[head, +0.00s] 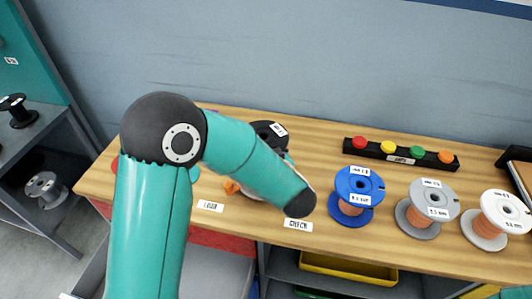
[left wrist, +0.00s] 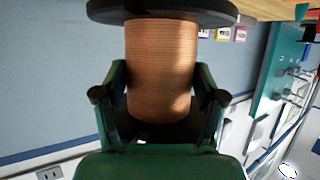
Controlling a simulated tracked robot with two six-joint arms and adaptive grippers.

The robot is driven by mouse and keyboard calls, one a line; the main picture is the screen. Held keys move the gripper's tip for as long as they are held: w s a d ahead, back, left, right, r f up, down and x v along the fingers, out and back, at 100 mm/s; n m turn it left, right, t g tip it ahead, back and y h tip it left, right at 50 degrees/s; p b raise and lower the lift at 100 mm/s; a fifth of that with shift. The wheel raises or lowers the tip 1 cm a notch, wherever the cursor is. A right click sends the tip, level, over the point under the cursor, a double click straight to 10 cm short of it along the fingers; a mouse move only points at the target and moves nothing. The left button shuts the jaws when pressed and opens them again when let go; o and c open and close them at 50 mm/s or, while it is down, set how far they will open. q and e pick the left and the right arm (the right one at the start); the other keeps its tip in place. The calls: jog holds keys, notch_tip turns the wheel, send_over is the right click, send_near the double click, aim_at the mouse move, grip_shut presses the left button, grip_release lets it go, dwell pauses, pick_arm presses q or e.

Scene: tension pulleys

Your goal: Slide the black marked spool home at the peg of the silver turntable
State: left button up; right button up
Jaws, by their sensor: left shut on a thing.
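The black marked spool (head: 270,132) has a black flange with a white label and shows partly behind my left arm in the head view. In the left wrist view its black flange (left wrist: 165,13) tops a copper-coloured wound core (left wrist: 160,65). My left gripper (left wrist: 158,90) is shut around that core, one finger on each side. In the head view my arm hides this gripper and most of the spool. A small grey-white edge (head: 252,194) shows below the spool and may be the silver turntable. The peg is hidden. My right gripper is not in view.
Blue (head: 359,184), grey (head: 432,200) and white (head: 504,212) spools stand on the wooden bench at right. A black bar with coloured buttons (head: 400,153) lies behind them. A small orange piece (head: 231,187) lies left of the turntable area. A yellow bin (head: 345,268) sits below.

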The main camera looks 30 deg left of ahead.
pick_arm(q)
jog(key=shift+f, duration=0.1)
dwell(0.5)
jog(key=shift+f+b, duration=0.95)
jog(key=shift+f, duration=0.35)
jog(key=shift+f, duration=0.2)
dwell(0.5)
jog(key=shift+f+b, duration=0.5)
jog(key=shift+f, duration=0.2)
jog(key=shift+s+f, duration=0.1)
jog(key=shift+f, duration=0.1)
jog(key=o, duration=1.8)
